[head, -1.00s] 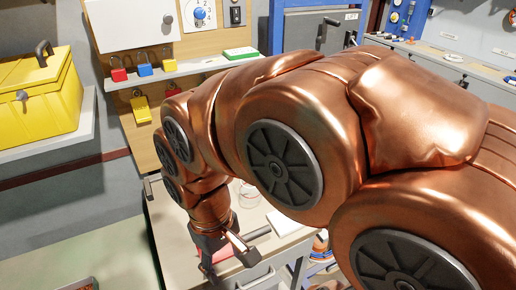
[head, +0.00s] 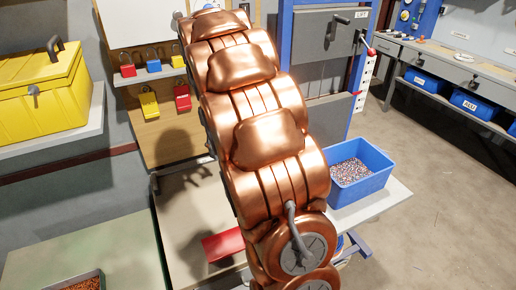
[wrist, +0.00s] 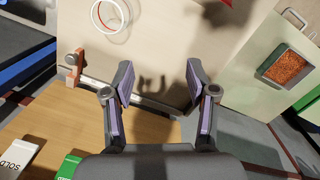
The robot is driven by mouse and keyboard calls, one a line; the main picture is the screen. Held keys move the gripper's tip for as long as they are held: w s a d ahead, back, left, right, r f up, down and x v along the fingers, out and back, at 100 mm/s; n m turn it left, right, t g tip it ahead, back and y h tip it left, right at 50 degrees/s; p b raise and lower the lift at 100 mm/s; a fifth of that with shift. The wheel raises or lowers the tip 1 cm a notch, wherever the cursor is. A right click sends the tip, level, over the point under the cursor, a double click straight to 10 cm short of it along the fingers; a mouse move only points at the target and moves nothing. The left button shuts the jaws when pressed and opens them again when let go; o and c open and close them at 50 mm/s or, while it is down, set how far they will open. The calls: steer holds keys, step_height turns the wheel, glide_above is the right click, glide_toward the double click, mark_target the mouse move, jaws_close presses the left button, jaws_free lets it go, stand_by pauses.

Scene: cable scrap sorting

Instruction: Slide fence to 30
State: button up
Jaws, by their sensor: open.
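My gripper (wrist: 159,84) shows in the wrist view with its two fingers spread wide and nothing between them. A red bar (head: 222,245) lies on the worktop in the head view, partly behind my arm. I cannot tell whether it is the fence. In the wrist view an orange-brown block (wrist: 75,62) sits at the left end of a grey rail, left of my fingers and apart from them. No scale or number 30 is readable.
White and red rings (wrist: 110,17) lie on the worktop. A green box (wrist: 68,166) and a SOLD card (wrist: 20,155) are near my gripper. A blue bin (head: 385,178) of granules stands right of my arm. Padlocks (head: 182,97) hang at the back board. Floor at right is clear.

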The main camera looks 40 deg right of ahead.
steer(key=w+d+f+n, duration=0.1)
steer(key=w+d+f, duration=0.2)
steer(key=d, duration=0.4)
steer(key=w+d+f+n, duration=0.1)
steer(key=w+d+f, duration=0.3)
steer(key=d, duration=0.4)
steer(key=w+d+f+n+t, duration=0.1)
steer(key=w+d+f, duration=0.2)
steer(key=d+f, duration=0.2)
steer(key=shift+w+d, duration=0.15)
steer(key=shift+d, duration=1.55)
steer(key=shift+d+f+n, duration=0.3)
steer(key=shift+d+f, duration=0.2)
steer(key=shift+f, duration=0.1)
steer(key=shift+f+p, duration=1.3)
steer(key=shift+f, duration=2.45)
jaws_close()
